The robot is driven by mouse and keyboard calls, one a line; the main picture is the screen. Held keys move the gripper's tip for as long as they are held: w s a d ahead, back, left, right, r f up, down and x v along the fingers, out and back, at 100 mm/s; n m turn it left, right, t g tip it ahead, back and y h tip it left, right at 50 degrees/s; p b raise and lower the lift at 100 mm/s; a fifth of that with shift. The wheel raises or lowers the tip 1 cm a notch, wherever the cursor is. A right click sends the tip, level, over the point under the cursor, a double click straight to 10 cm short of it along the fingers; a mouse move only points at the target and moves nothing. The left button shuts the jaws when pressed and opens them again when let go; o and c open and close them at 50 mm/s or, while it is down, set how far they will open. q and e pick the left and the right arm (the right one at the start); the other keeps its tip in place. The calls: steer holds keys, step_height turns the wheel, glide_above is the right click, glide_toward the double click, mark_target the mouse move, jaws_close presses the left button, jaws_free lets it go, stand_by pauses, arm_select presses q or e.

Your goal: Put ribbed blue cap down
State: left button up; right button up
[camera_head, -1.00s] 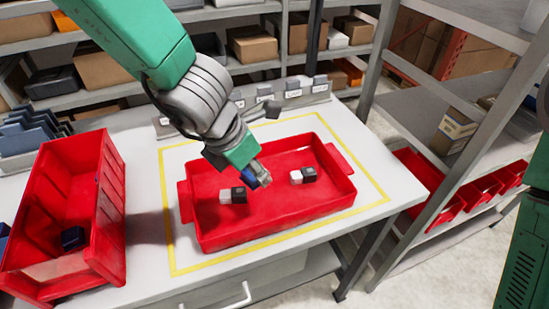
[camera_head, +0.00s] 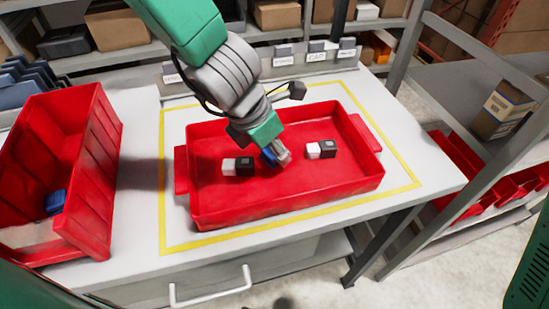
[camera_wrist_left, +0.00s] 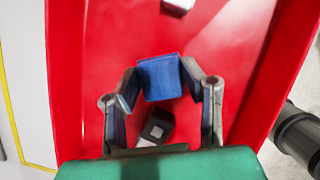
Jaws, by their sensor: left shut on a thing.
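The ribbed blue cap (camera_wrist_left: 160,77) is between the two fingers of my left gripper (camera_wrist_left: 159,88) in the left wrist view. The fingers are shut on its sides. In the head view the left gripper (camera_head: 277,157) reaches down inside the red tray (camera_head: 290,203), and the blue cap (camera_head: 268,155) is partly hidden by the fingers. I cannot tell whether the cap touches the tray floor. A white and black block (camera_head: 238,167) lies left of the gripper, and another white and black block (camera_head: 321,150) lies to its right. My right gripper is not in view.
A red bin (camera_head: 88,165) with a blue piece (camera_head: 55,202) inside stands at the left of the table. A yellow line (camera_head: 163,205) frames the tray. Labelled dispensers (camera_head: 318,58) stand behind it. Free tray floor lies in front of the gripper.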

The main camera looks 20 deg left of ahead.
arm_select(q)
steer(key=shift+d+f, duration=0.2)
steer(key=shift+f, duration=0.65)
steer(key=shift+w+d, duration=0.1)
steer(key=shift+d, duration=0.25)
steer(key=shift+c, duration=0.5)
steer(key=shift+d, duration=0.15)
steer(key=o, duration=0.8)
steer(key=shift+o, duration=1)
steer(key=shift+a, duration=0.55)
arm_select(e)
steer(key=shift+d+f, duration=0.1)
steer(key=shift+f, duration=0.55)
